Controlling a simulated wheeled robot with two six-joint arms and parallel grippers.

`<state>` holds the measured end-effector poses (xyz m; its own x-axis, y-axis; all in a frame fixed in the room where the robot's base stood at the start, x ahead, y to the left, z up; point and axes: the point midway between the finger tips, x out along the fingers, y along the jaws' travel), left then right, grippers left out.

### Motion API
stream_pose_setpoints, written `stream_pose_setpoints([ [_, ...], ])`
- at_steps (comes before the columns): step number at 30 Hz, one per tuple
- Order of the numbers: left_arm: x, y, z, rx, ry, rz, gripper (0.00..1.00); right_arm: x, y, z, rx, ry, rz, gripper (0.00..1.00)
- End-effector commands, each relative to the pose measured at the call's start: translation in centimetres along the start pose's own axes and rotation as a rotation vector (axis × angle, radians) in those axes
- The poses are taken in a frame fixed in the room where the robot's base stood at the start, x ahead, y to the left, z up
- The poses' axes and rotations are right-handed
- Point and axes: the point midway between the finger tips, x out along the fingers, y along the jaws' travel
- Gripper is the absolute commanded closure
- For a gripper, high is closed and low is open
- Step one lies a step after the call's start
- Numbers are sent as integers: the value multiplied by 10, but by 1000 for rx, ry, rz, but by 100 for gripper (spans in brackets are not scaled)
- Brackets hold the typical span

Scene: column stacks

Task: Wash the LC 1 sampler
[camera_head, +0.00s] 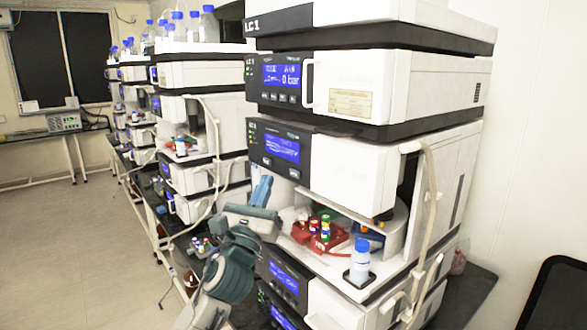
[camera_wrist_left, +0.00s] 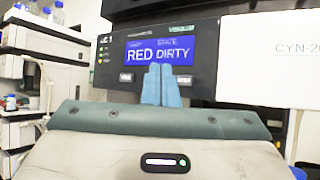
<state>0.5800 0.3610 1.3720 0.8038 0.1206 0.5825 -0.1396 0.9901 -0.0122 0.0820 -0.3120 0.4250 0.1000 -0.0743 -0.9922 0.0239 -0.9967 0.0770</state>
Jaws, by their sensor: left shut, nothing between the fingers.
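The LC 1 stack stands at the right in the head view, with "LC 1" on its top. Its sampler module has a dark front panel with a blue screen (camera_head: 281,147) and two small buttons below it. In the left wrist view the screen (camera_wrist_left: 160,62) reads "RED" and "DIRTY". A button (camera_wrist_left: 126,77) shows left of my fingers and another (camera_wrist_left: 184,79) right of them. My left gripper (camera_head: 264,180) is shut and empty, just below and in front of the panel. In the wrist view its blue fingertips (camera_wrist_left: 160,68) overlap the screen's lower middle; contact cannot be told. My right gripper is out of view.
Below the panel, an open bay holds a red rack (camera_head: 318,240) with several coloured vials. A white bottle with a blue cap (camera_head: 360,258) stands at the bay's front corner. More stacks recede at the left. The floor at the left (camera_head: 70,240) is clear.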

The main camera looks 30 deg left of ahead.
Motion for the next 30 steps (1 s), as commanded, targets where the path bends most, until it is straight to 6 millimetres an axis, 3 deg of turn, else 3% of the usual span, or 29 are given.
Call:
stream_pose_setpoints([
  [9,24,-17,-16,-2,1,1,100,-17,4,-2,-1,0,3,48],
  [30,27,-20,-20,0,0,-1,100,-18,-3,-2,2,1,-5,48],
])
